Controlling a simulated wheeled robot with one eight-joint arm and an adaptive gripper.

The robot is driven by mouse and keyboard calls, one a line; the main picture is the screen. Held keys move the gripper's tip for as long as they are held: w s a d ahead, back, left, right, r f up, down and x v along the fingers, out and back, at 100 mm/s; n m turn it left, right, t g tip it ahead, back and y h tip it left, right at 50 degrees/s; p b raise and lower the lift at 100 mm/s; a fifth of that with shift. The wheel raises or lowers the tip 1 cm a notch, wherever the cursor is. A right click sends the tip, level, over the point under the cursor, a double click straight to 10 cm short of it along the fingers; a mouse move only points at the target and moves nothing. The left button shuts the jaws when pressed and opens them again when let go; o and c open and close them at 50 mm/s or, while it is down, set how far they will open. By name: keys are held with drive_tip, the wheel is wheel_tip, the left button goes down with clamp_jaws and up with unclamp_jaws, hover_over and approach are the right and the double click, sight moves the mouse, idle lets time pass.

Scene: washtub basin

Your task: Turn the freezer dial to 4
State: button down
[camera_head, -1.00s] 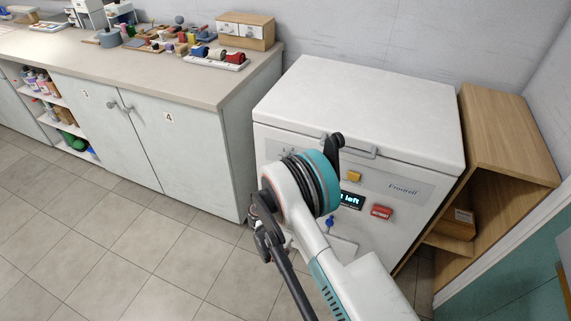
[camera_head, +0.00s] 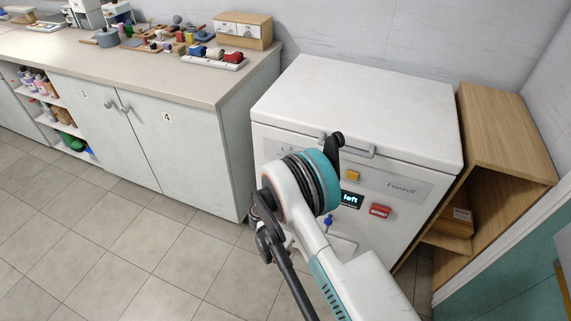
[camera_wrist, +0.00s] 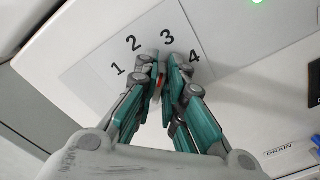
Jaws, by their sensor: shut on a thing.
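The white freezer (camera_head: 365,105) stands against the back wall with its lid closed. In the wrist view, its pale dial plate (camera_wrist: 95,75) bears the numbers 1, 2, 3 and 4 in an arc. My gripper (camera_wrist: 164,68) is closed in on the dial (camera_wrist: 159,84) in front of that plate. Only a small part of the dial, with some red, shows between the fingers. The fingertips lie below the 3, between the 2 and the 4. The dial's exact setting is hidden. In the head view my arm covers the dial and the gripper.
A wooden shelf (camera_head: 500,135) stands close on the right. A counter (camera_head: 150,70) with cupboards is on the left. The floor before it is clear.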

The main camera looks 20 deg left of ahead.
drive_tip(key=m, duration=0.8)
drive_tip(key=shift+a+f, duration=0.1)
drive_tip(key=shift+f, duration=0.2)
drive_tip(key=shift+m, duration=0.5)
drive_tip(key=c, duration=1.7)
unclamp_jaws()
